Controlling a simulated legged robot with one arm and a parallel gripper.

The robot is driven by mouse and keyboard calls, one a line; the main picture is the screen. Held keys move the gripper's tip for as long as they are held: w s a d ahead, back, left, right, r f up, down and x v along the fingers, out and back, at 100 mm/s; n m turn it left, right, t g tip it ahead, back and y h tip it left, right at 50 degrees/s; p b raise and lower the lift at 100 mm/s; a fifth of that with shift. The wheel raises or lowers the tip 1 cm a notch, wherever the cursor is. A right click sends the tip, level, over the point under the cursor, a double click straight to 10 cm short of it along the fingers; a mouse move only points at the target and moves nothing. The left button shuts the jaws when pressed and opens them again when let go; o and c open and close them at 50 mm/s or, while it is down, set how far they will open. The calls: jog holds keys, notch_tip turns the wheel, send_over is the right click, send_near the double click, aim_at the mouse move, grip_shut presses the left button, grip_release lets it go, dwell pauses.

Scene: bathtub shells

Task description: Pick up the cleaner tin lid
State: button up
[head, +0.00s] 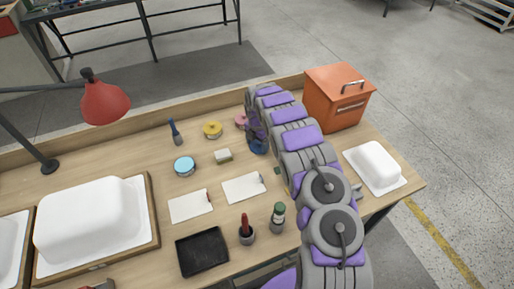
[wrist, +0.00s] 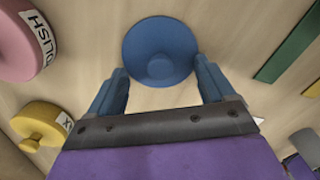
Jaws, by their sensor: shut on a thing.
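A round blue lid with a central knob (wrist: 160,35) lies between the fingertips of my gripper (wrist: 160,72) in the wrist view. My gripper is shut on it, one blue finger on each side. I cannot read a label on it, and whatever is beneath the lid is hidden. In the head view my gripper (head: 258,146) is low over the back of the bench, right of the small tins. There my arm and fingers largely cover the lid.
A pink tin labelled POLISH (wrist: 30,40) and a yellow tin (wrist: 42,130) stand left of my gripper. An orange box (head: 335,98) stands right of my arm.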

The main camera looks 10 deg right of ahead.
aim_at(256, 148)
jog(key=shift+s+a+f, duration=0.15)
jog(key=shift+s+f, duration=0.05)
jog(key=shift+f, duration=0.1)
jog(key=shift+c, duration=0.3)
jog(key=shift+r, duration=0.2)
jog(key=shift+w+r, duration=0.15)
jog(key=shift+r, duration=0.2)
jog(key=c, duration=0.6)
jog(key=r, duration=0.1)
jog(key=r+p, duration=0.1)
jog(key=shift+s+a+r, duration=0.25)
jog(key=shift+r, duration=0.15)
jog(key=shift+c, duration=0.3)
jog(key=s+a+p, duration=0.1)
jog(key=s+a, duration=0.1)
jog(key=s, duration=0.2)
jog(key=s+a+r+p, duration=0.1)
jog(key=s+a, duration=0.2)
jog(key=s, duration=0.1)
jog(key=s+a+p, duration=0.1)
jog(key=s+a, duration=0.2)
jog(key=s, duration=0.1)
jog(key=shift+r, duration=0.15)
grip_shut()
jog(key=shift+s+a, duration=0.1)
jog(key=shift+s, duration=0.15)
jog(key=shift+r, duration=0.1)
